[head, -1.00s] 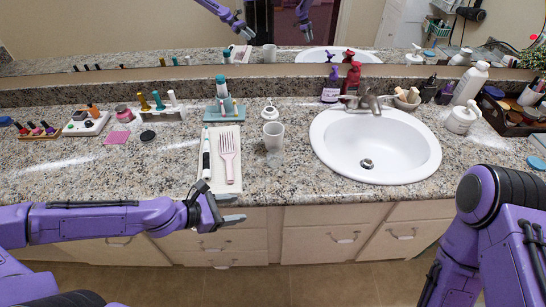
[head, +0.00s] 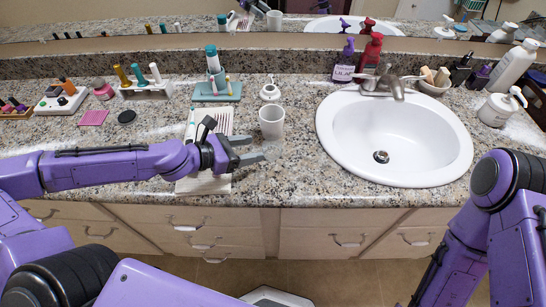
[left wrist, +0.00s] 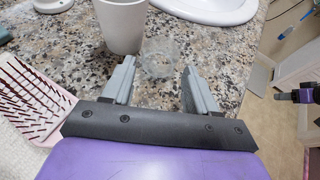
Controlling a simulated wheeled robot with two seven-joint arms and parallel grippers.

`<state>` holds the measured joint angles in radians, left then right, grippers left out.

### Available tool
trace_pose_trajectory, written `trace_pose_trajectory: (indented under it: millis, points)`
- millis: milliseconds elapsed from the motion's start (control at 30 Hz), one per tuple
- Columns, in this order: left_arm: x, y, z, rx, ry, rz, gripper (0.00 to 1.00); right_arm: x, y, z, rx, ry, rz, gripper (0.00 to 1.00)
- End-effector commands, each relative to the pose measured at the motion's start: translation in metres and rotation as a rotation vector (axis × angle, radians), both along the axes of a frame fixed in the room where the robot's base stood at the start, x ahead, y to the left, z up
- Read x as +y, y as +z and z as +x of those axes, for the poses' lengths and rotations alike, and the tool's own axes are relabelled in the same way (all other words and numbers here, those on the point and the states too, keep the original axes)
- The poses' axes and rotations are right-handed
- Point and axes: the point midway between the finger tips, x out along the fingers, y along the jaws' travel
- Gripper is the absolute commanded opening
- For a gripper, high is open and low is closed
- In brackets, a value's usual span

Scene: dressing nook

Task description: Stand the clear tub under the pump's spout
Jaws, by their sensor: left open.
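The clear tub (head: 272,151) is faint and see-through. It stands on the granite counter near its front edge, just below the white cup. In the left wrist view the tub (left wrist: 158,60) lies just beyond and between the fingertips. My left gripper (head: 252,149) is open and empty, low over the counter, pointing right at the tub. Pump bottles stand behind and beside the sink: a purple one labelled lilac (head: 345,65), a red one (head: 371,52), and a squat white one (head: 497,110) at the right. My right arm shows at the right, its gripper out of frame.
The white cup (head: 271,123) stands close to the tub and the left gripper; it also shows in the left wrist view (left wrist: 121,25). A pink brush (left wrist: 28,95) lies on a cloth beneath my left arm. The sink (head: 394,140) is to the right. Counter in front of the lilac bottle is fairly clear.

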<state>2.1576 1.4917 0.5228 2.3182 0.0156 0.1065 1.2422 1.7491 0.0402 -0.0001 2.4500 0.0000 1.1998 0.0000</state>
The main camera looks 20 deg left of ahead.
Motion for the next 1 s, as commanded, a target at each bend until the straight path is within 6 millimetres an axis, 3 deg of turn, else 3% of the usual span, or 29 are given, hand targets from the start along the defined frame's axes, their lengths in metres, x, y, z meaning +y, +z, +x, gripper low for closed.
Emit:
trace_pose_trajectory:
  millis: [300, 633, 667, 767, 1000]
  points:
    - [-0.030, -0.027, 0.025, 0.002, -0.008, 0.002, 0.58, 0.000, -0.046, 0.000, -0.001, 0.000, -0.001, 0.43]
    - [-0.040, -0.023, 0.037, 0.000, -0.003, -0.002, 0.58, 0.000, -0.047, 0.000, -0.001, 0.000, 0.000, 0.43]
    - [-0.040, -0.023, 0.037, 0.000, -0.003, -0.002, 0.55, 0.000, -0.047, 0.000, -0.001, 0.000, 0.000, 0.43]
    - [-0.040, -0.023, 0.037, 0.000, -0.004, -0.002, 0.22, 0.000, -0.047, 0.000, -0.001, 0.000, 0.000, 0.43]
    - [-0.040, -0.024, 0.037, 0.000, -0.004, -0.001, 0.17, 0.000, -0.046, 0.000, -0.001, 0.000, 0.000, 0.43]
